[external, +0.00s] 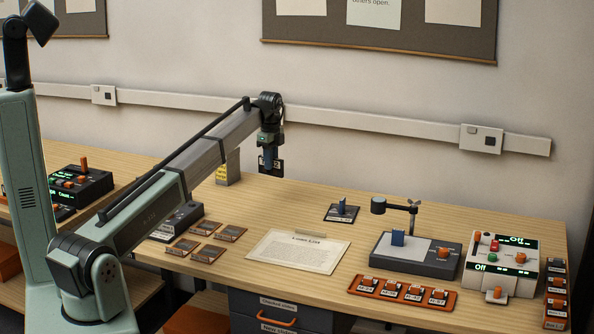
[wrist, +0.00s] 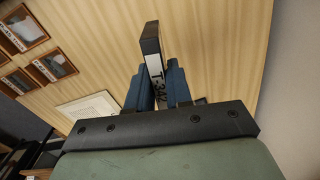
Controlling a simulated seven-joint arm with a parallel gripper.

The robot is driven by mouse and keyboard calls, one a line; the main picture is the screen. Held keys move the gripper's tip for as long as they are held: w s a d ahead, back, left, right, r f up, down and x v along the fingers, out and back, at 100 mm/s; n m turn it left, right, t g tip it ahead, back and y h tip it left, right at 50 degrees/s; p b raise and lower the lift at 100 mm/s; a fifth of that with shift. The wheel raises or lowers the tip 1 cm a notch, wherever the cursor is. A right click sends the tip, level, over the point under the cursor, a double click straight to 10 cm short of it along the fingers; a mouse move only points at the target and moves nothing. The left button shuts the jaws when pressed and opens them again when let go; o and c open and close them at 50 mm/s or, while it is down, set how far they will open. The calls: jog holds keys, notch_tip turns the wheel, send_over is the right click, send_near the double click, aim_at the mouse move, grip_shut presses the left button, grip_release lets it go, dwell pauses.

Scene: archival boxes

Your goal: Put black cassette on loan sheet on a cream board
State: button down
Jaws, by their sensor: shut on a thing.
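My gripper (external: 268,163) is raised above the back of the table, left of centre. Its blue fingers (wrist: 157,82) are shut on a black cassette (external: 278,167) with a white label. In the wrist view the cassette (wrist: 151,48) stands out between the fingers, its lettered edge towards the camera. The loan sheet on its cream board (external: 298,251) lies flat near the table's front, lower right of the gripper in the external view. Printed text covers it and nothing lies on it. A pale panel in the wrist view (wrist: 92,107) appears to be this board, partly hidden by the gripper.
Several brown-framed tiles (external: 208,253) lie left of the board. A lamp stand (external: 446,262) with a blue block is to its right. An orange tray (external: 372,290) holds several labelled pieces; a control box (external: 528,263) stands beyond. A small black pad (external: 330,213) with a blue piece lies behind.

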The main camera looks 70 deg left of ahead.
jog(key=w+d+r+m, duration=0.1)
jog(key=w+d, duration=0.2)
jog(key=d, duration=0.4)
jog(key=w+d+m, duration=0.1)
jog(key=w+d, duration=0.2)
jog(key=d, duration=0.3)
jog(key=n, duration=0.4)
send_over(299, 250)
jog(key=shift+f, duration=5.25)
jog(key=shift+f, duration=0.1)
